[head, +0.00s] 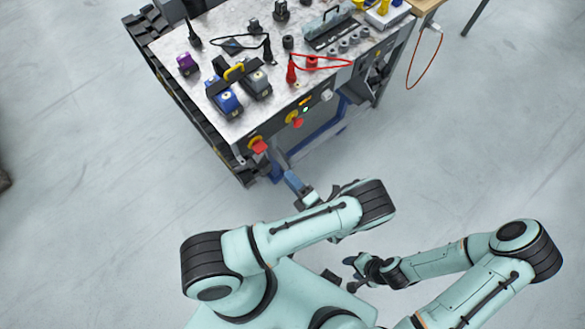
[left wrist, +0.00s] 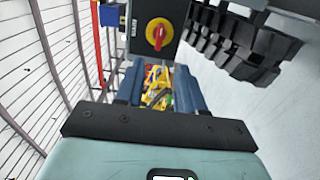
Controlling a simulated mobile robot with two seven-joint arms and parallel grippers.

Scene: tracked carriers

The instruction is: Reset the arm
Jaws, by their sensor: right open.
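My left arm reaches forward and folds back at the elbow in the head view. My left gripper (head: 296,184) is partly hidden by my own arm, just off the near side of the tracked carrier (head: 222,131). In the left wrist view its two dark blue fingers (left wrist: 158,88) stand apart, with yellow and red items seen beyond the gap. No held object shows between them. My right gripper (head: 358,268) is open and empty, held low beside my body over the floor.
The carrier's top holds blue-and-black devices (head: 227,98), a purple block (head: 185,63), red leads (head: 292,70) and a toolbox (head: 330,30). Red knobs (head: 259,146) stick out of its near side. In the left wrist view a red-yellow switch (left wrist: 159,33) and black track (left wrist: 240,45) are close. Floor at both sides is free.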

